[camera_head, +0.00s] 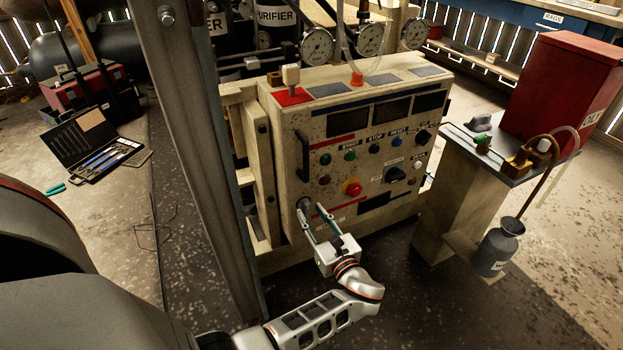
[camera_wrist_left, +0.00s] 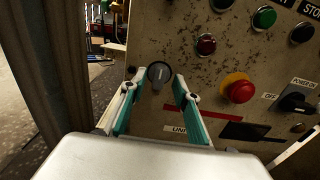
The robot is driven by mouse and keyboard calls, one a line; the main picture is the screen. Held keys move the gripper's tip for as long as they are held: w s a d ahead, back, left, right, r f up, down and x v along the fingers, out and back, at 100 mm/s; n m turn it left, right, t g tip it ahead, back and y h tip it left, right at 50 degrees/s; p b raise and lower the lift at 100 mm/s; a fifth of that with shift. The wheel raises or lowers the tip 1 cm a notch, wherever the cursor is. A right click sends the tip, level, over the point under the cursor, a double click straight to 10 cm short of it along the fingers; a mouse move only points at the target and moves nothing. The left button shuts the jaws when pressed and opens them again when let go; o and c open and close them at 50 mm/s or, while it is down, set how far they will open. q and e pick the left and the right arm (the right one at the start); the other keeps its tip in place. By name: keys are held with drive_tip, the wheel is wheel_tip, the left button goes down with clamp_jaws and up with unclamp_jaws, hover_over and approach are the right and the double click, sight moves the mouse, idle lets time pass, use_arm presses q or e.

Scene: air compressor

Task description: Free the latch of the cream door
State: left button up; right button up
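The cream door (camera_head: 345,165) is the worn front panel of the compressor's control cabinet, upright and apparently closed. Its round dark latch (camera_head: 303,204) is at the lower left of the panel; it also shows in the left wrist view (camera_wrist_left: 159,75) with a grey tab standing about upright. My left gripper (camera_head: 313,214) is open in front of the panel's lower left. In the left wrist view its two teal-edged fingers (camera_wrist_left: 157,88) lie to either side of the latch, with a gap beside it; contact cannot be told. My right gripper is not in view.
A black bar handle (camera_head: 302,155) is on the door above the latch. A red stop button (camera_head: 353,188) and several other buttons and knobs are right of it. A steel post (camera_head: 190,130) stands close on the left. A small side table (camera_head: 510,170) stands at the right.

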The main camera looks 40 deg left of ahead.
use_arm(q)
drive_tip(key=shift+w+a, duration=0.25)
drive_tip(key=shift+a, duration=0.4)
clamp_jaws()
